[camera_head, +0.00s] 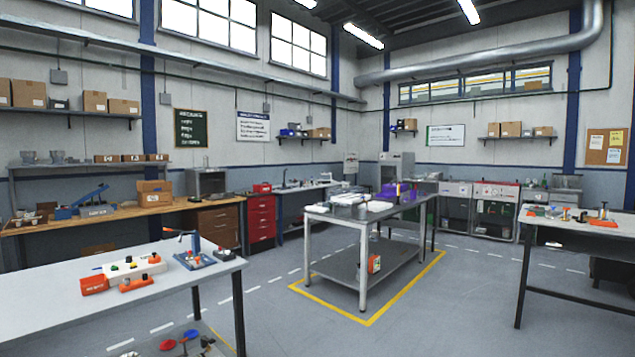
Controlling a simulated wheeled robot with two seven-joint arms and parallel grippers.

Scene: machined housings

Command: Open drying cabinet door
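No cabinet is clearly marked as the drying cabinet, and I cannot tell which one it is. A pale, taller box-shaped machine (397,170) stands at the back near the room corner. Both are far off and small, and I cannot make out a handle or whether a door is open. Neither of my grippers is in view.
A grey table (150,325) with small parts fills the near left. A two-level metal table (348,270) stands mid-room inside a yellow floor outline. Another table (575,230) is at right. Red drawers (262,220) stand along the left wall. Grey floor (460,310) is clear between the tables.

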